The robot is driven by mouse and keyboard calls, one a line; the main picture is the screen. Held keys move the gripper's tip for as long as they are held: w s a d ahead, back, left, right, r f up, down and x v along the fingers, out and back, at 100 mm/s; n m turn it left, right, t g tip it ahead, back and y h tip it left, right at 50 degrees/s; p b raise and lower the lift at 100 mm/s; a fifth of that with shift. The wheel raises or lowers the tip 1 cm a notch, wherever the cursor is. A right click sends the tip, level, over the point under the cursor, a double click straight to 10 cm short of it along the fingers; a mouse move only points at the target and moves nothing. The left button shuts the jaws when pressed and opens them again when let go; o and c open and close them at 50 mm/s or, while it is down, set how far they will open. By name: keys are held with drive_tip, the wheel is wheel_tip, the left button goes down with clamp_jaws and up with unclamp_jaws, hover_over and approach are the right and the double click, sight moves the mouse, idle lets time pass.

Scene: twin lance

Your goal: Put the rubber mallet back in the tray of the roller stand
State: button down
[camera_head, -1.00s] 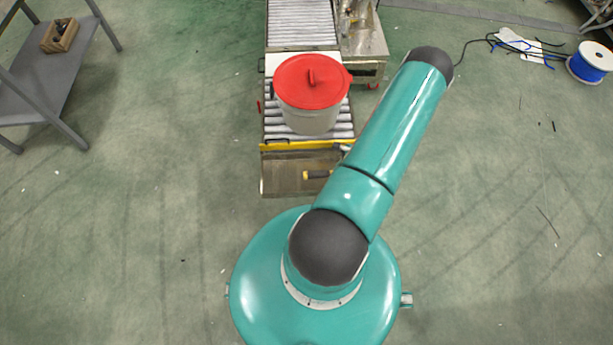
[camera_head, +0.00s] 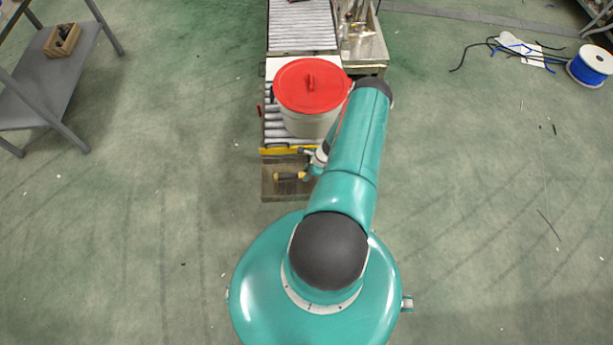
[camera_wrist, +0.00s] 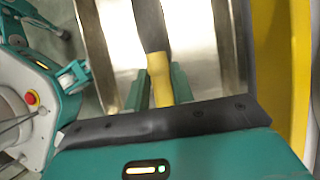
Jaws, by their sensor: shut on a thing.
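The rubber mallet shows as a yellow and dark handle (camera_head: 290,176) over the metal tray (camera_head: 275,192) at the near end of the roller stand; its head is not clearly visible. In the wrist view the yellow grip (camera_wrist: 158,68) lies between the two green fingers of my gripper (camera_wrist: 160,90), which is shut on it. The tray's shiny metal (camera_wrist: 204,50) shows beyond and around the handle. My gripper is mostly hidden by my arm in the head view. I cannot tell whether the mallet touches the tray floor.
A white bucket with a red lid (camera_head: 311,86) stands on the rollers just behind the tray, close to my arm. A yellow bar (camera_head: 276,151) crosses the stand between them. A grey shelf (camera_head: 48,85) is at left, a blue cable spool (camera_head: 590,64) at right. Side floor is mostly clear.

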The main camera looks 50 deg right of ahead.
drive_tip(key=shift+f, duration=1.5)
drive_tip(key=c, duration=1.2)
unclamp_jaws()
drive_tip(key=shift+r, duration=0.1)
drive_tip(key=v, duration=1.2)
